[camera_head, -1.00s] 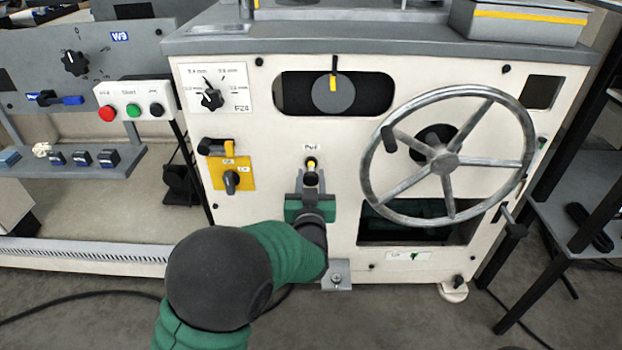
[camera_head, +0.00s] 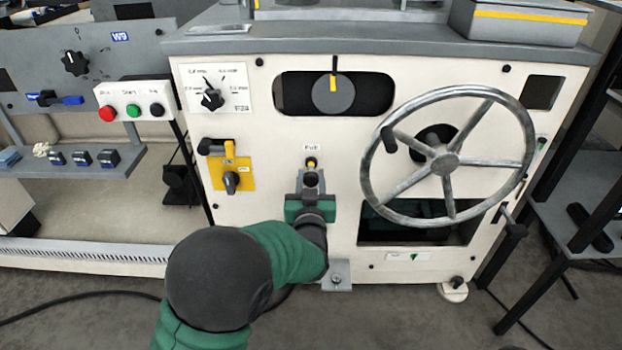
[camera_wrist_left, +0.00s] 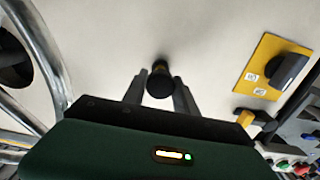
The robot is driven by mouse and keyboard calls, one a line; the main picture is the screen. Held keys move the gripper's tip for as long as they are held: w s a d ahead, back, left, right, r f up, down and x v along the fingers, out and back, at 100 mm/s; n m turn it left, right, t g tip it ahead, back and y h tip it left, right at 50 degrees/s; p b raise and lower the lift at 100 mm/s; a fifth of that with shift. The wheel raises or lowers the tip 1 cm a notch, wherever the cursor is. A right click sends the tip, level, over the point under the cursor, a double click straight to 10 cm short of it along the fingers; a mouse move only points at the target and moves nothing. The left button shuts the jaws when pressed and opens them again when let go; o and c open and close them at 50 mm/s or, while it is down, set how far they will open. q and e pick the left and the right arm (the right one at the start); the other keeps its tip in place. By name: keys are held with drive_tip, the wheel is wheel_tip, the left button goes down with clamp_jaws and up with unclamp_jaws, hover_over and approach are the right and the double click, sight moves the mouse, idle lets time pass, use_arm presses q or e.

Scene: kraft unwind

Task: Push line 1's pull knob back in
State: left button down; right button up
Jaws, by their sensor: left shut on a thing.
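The pull knob (camera_head: 311,179) is black and sits under a small label on the cream machine panel (camera_head: 280,135). A yellow band shows just above its head in the head view. My left gripper (camera_head: 311,184) reaches the knob from below and in front, with a grey finger on each side. In the left wrist view the black knob head (camera_wrist_left: 160,84) lies between the two fingertips (camera_wrist_left: 160,90), which are shut on it. The fingers hide part of the knob's sides. My right gripper is in neither view.
A large spoked handwheel (camera_head: 445,158) stands out to the right of the knob. A yellow plate with a black rotary switch (camera_head: 231,181) is to the left. A grey bracket (camera_head: 337,275) juts out low on the panel, near my left forearm.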

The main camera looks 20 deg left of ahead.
sight(311, 170)
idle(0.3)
use_arm(q)
drive_tip(key=shift+w+a, duration=0.1)
drive_tip(key=shift+w, duration=0.3)
drive_tip(key=shift+p+x, duration=0.45)
drive_tip(key=shift+x, duration=0.65)
drive_tip(key=c, duration=1.3)
unclamp_jaws()
drive_tip(key=shift+o, duration=1.4)
drive_tip(key=shift+w, duration=0.15)
